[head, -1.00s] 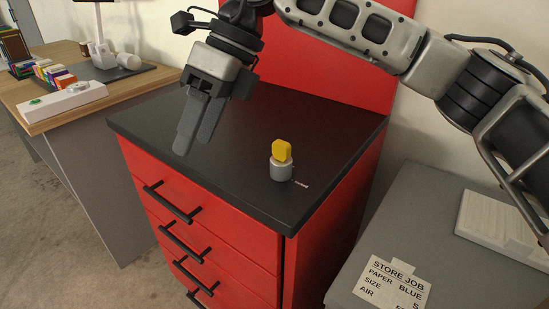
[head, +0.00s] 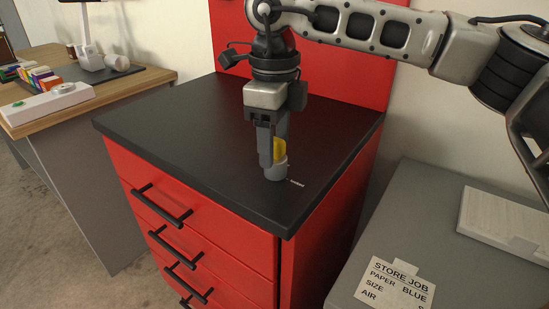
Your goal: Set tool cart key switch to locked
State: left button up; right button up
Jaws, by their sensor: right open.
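The red tool cart has a black top (head: 190,130). On the top, near its front right corner, stands the key switch, a grey round base (head: 279,171) with a yellow key (head: 280,149). A short pale mark (head: 297,183) lies on the top just right of the base. My right gripper (head: 272,160) points down at the key, its fingers in front of and around the key's left part. It is open; I cannot tell whether a finger touches the key. The fingers hide part of the key and base. My left gripper is not in view.
A wooden desk (head: 150,84) with a white power strip (head: 45,103) and a lamp stands at left. A grey surface (head: 420,235) at right holds a "STORE JOB" note (head: 395,287) and a white stack (head: 505,220). The cart's red back panel (head: 225,35) rises behind.

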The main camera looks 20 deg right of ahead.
aim_at(275, 156)
jog(key=shift+f, duration=1.85)
jog(key=c, duration=1)
